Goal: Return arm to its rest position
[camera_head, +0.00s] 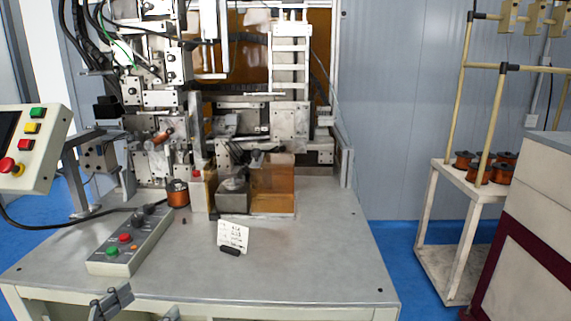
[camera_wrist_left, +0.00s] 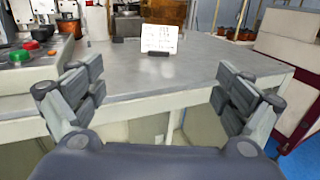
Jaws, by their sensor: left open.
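My left gripper (camera_head: 142,306) shows at the bottom edge of the head view, in front of the table's front edge. In the left wrist view my left gripper (camera_wrist_left: 160,84) has its two fingers wide apart with nothing between them. The grey table (camera_head: 310,255) lies just beyond the fingertips, and its front edge and pale front panels show between the fingers. Most of my left arm is out of the picture. My right gripper is in neither view.
A control box with buttons (camera_head: 132,240), a copper coil spool (camera_head: 178,194) and a small white card (camera_head: 233,235) are on the table. The winding machine (camera_head: 230,120) stands behind. A button panel (camera_head: 30,150) is at left. Spool rack (camera_head: 455,200) and cabinet (camera_head: 530,220) stand right.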

